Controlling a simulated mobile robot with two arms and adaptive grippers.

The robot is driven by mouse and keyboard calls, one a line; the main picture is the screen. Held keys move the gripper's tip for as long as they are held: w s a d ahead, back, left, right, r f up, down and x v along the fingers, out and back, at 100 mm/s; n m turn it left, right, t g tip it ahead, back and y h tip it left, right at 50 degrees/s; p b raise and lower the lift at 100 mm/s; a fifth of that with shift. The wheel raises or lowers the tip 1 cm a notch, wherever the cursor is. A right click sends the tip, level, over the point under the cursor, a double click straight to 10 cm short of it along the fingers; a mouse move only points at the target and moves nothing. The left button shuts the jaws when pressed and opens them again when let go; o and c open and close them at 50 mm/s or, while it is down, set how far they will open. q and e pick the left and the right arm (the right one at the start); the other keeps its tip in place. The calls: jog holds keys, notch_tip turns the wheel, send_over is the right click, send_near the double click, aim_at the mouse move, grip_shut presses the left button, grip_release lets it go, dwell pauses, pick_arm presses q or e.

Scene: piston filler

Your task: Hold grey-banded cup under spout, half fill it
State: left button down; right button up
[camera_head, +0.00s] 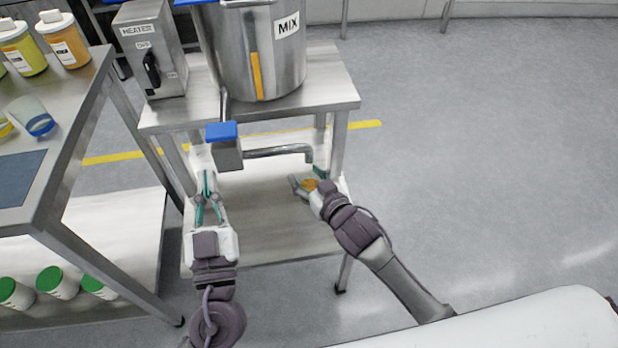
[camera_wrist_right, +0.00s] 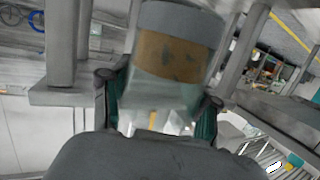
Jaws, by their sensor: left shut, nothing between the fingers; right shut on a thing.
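The grey-banded cup (camera_wrist_right: 175,52) is clear, with orange contents lying against the grey band and a clear part beyond them. My right gripper (camera_wrist_right: 158,105) is shut on it. In the head view, orange (camera_head: 309,185) shows at my right gripper (camera_head: 304,183), just below the end of the spout (camera_head: 280,151); most of the cup is hidden there. I cannot tell whether liquid is flowing. My left gripper (camera_head: 207,178) is shut and empty, below and left of the valve with the blue top (camera_head: 221,131).
The steel MIX tank (camera_head: 262,55) and the HEATER box (camera_head: 150,50) stand on the steel table (camera_head: 325,75). At left, another bench holds bottles (camera_head: 62,40) and a blue-banded cup (camera_head: 38,122). Green-lidded jars (camera_head: 55,282) stand on its lower shelf. Floor at right is clear.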

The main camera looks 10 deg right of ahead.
jog(key=s+p, duration=0.2)
jog(key=s, duration=0.8)
jog(key=shift+s+f+p, duration=0.2)
jog(key=shift+f+p, duration=0.1)
jog(key=shift+f, duration=0.1)
jog(key=shift+r, duration=0.1)
